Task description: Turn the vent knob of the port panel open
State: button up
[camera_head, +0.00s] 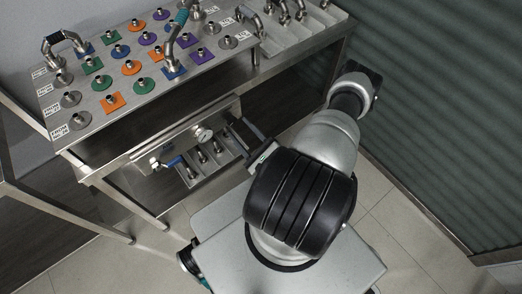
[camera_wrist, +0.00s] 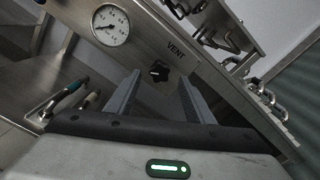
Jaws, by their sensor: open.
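The port panel (camera_head: 178,137) is a steel plate under the edge of the bench in the head view. It also fills the middle of the wrist view (camera_wrist: 140,50). Its vent knob (camera_wrist: 159,70) is small and black, below the engraved word VENT. My gripper (camera_wrist: 160,78) is open, with one grey finger on each side of the knob in the wrist view. The knob appears between the fingertips, with visible space on both sides. I cannot tell how far the fingertips are from the panel. In the head view the knob is not visible near my gripper and arm.
A round pressure gauge (camera_wrist: 110,25) sits on the panel left of the knob. A blue-handled valve (camera_head: 174,161) and metal fittings are below the panel. The bench top (camera_head: 105,118) above carries several coloured ports and bent pipes. A ribbed wall (camera_head: 430,110) stands at the right.

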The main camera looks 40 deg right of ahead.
jog(key=s, duration=1.4)
jog(key=shift+s+d, duration=0.15)
jog(key=shift+d, duration=0.1)
